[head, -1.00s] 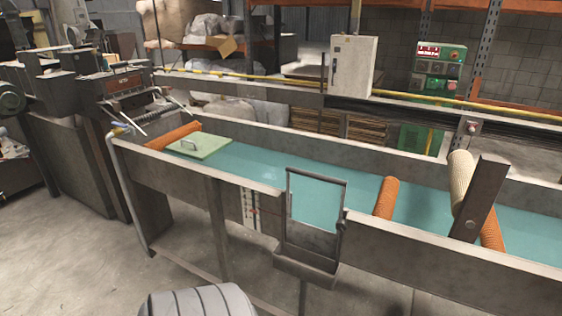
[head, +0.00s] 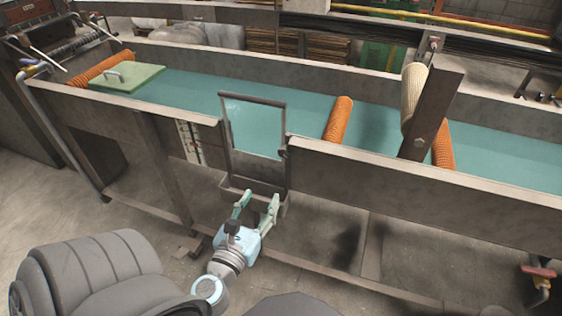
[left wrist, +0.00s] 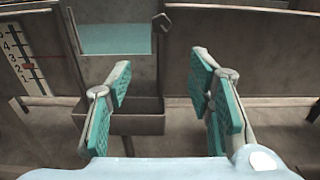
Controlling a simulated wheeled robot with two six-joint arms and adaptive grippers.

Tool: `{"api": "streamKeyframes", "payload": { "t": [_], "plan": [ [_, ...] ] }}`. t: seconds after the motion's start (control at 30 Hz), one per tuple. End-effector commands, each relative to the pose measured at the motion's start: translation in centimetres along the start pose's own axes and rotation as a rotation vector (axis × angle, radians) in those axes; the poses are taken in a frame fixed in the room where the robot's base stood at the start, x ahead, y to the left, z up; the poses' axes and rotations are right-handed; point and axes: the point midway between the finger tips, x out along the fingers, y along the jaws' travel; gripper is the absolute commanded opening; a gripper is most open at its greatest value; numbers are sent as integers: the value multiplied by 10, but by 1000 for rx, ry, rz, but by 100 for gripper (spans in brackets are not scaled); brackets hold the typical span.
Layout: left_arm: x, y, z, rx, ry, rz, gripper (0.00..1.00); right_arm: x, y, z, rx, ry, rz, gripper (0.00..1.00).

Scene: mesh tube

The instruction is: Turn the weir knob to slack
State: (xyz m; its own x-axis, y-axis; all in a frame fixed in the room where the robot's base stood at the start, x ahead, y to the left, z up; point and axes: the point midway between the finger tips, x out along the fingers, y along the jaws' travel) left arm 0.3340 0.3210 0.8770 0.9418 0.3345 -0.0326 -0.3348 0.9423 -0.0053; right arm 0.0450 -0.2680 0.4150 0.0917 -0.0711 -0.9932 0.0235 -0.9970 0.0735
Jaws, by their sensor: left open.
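The weir (head: 253,100) is a dark upright frame in the near wall of the long water trough, with a small box-shaped spout below it. A small dark knob (left wrist: 161,22), which looks like the weir knob, sits at the frame's right post in the left wrist view. In the head view it shows only as a small dark bump (head: 286,153). My left gripper (head: 258,198) is open and empty, low in front of the spout. In the left wrist view its spread fingers (left wrist: 161,82) are below the knob and apart from it. My right gripper is not in view.
A white scale with red marks (head: 190,143) is on the wall left of the weir. A red-handled valve (head: 540,271) is at lower right.

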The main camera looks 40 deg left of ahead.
Motion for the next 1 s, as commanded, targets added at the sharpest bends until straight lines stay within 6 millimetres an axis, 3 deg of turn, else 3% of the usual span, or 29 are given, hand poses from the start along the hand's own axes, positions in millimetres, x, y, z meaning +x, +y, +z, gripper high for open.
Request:
{"api": "streamKeyframes", "payload": {
  "t": [0.07, 0.17, 0.4, 0.53, 0.7, 1.0],
  "plan": [
    [5, -2, 16, 48, -36, -2, 47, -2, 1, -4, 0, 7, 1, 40],
    [22, -2, 19, 53, -40, -3, 47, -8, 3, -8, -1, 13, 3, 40],
    [94, -3, 21, 48, -40, -3, 47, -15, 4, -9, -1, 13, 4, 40],
    [124, -3, 20, 48, -37, -4, 47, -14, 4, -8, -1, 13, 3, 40],
    [141, -4, 20, 46, -35, -4, 47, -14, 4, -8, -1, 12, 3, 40],
    [143, -4, 20, 45, -35, -5, 46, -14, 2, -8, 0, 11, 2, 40]
  ]
}}
